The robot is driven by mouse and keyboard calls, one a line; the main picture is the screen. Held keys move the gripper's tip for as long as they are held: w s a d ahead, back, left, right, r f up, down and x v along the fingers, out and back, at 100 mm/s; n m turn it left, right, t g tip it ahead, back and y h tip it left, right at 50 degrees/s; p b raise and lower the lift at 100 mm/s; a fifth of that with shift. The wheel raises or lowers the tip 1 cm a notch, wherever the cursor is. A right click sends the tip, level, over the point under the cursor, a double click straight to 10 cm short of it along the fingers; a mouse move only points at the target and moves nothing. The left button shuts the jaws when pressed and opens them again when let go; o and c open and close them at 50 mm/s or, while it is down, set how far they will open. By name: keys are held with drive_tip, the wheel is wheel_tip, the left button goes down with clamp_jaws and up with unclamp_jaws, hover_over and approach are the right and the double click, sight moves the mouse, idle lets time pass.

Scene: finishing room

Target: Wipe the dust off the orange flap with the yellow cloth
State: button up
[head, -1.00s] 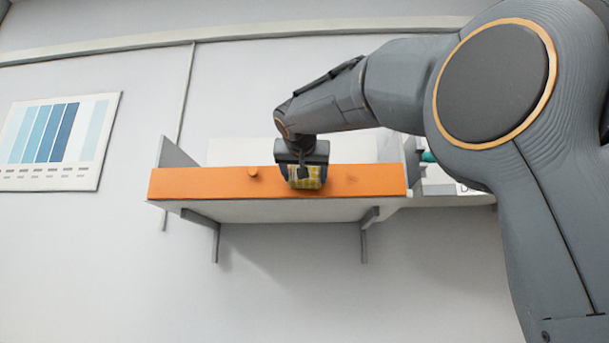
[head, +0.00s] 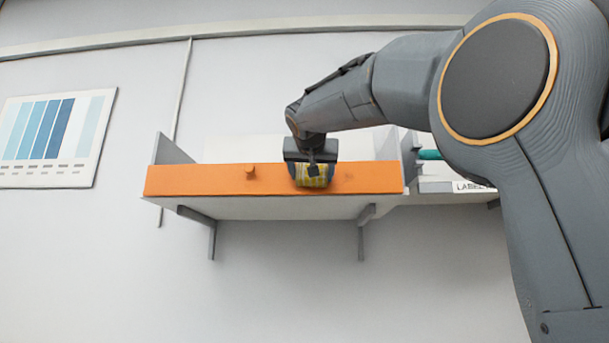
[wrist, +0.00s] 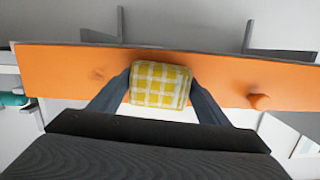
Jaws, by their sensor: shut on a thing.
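The orange flap (head: 215,180) is the long front face of a wall shelf, with a small orange knob (head: 250,171) left of its middle. My gripper (head: 312,170) is shut on the yellow checked cloth (head: 314,180), which lies at the front of the flap, right of the knob. In the wrist view the cloth (wrist: 160,86) sits between both fingers, against or very close to the flap (wrist: 60,65); contact is not certain. A faint darker smudge (wrist: 98,73), perhaps dust, shows left of the cloth there. The flap behind the cloth is hidden.
Grey side panels (head: 170,150) rise at the shelf's ends, and brackets (head: 212,240) hold it from below. A second shelf with a label (head: 470,186) and a teal object (head: 429,155) stands at right. A striped chart (head: 55,138) hangs at left. The space before the flap's left part is clear.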

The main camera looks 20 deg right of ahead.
drive_tip(key=shift+s+d+p, duration=0.3)
drive_tip(key=shift+s+d, duration=0.15)
drive_tip(key=shift+d, duration=0.95)
drive_tip(key=shift+s+d+p, duration=0.25)
drive_tip(key=shift+s+d, duration=0.15)
drive_tip(key=shift+d, duration=1)
drive_tip(key=shift+s+d+p, duration=0.3)
drive_tip(key=shift+s+d, duration=0.15)
drive_tip(key=shift+d, duration=0.95)
drive_tip(key=shift+s+d+r+p, duration=0.1)
drive_tip(key=shift+s+d+p, duration=0.15)
drive_tip(key=shift+d+p, duration=0.45)
drive_tip(key=shift+s+d+p, duration=0.25)
drive_tip(key=shift+d+p, duration=0.05)
drive_tip(key=shift+d, duration=0.85)
